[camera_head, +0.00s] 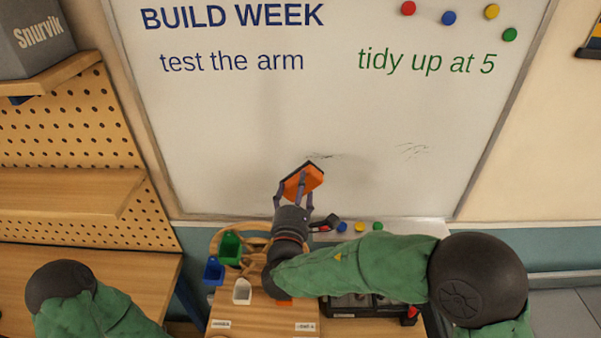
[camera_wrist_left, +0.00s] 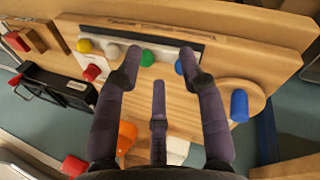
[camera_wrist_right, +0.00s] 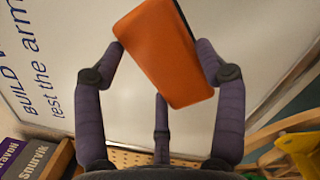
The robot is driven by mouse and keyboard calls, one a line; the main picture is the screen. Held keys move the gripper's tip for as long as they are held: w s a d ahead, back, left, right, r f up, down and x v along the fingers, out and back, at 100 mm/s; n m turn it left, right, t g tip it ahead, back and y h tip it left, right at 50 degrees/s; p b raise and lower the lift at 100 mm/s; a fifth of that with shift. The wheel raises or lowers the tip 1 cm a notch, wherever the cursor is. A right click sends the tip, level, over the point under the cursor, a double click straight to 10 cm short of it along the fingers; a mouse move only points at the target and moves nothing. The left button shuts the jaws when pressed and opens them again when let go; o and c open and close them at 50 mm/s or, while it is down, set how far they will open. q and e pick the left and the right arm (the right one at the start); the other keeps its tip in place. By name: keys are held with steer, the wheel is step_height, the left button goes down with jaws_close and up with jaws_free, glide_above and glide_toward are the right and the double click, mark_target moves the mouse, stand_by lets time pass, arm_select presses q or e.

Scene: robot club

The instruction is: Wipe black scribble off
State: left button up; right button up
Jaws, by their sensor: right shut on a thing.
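The whiteboard (camera_head: 250,120) has a dark, smudged scribble mark (camera_head: 322,156) low in its middle and thinner black scribble lines (camera_head: 412,151) to the right. My right gripper (camera_head: 304,186) is shut on an orange eraser with a dark edge (camera_head: 305,181), held just below the left mark. Whether the eraser touches the board is unclear. In the right wrist view the fingers grip the orange block (camera_wrist_right: 162,55) from both sides. My left gripper is outside the head view; in the left wrist view it (camera_wrist_left: 157,65) is open and empty above a wooden surface.
Blue and green writing (camera_head: 235,17) and several magnets (camera_head: 449,18) are at the board's top. A pegboard shelf (camera_head: 70,190) stands left.

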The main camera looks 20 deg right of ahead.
mark_target(298, 173)
steer(key=shift+w+d, duration=0.2)
steer(key=shift+w, duration=0.4)
steer(key=shift+w+r+p, duration=0.2)
steer(key=shift+p, duration=0.15)
steer(key=x, duration=0.3)
steer(key=shift+f+p, duration=0.3)
steer(key=shift+p, duration=0.1)
arm_select(q)
steer(key=shift+w+d+r, duration=0.1)
steer(key=shift+w+r, duration=0.05)
steer(key=shift+r, duration=0.9)
arm_select(e)
steer(key=shift+w+d, duration=0.1)
steer(key=shift+w, duration=0.65)
arm_select(q)
steer(key=shift+f+b, duration=0.4)
steer(key=shift+f, duration=0.25)
arm_select(e)
steer(key=shift+x, duration=1)
steer(key=shift+f, duration=0.1)
arm_select(q)
steer(key=shift+f+b, duration=1.35)
arm_select(e)
steer(key=shift+s+d, duration=0.3)
steer(key=shift+d, duration=0.55)
steer(key=shift+s+d, duration=0.3)
steer(key=shift+d, duration=0.55)
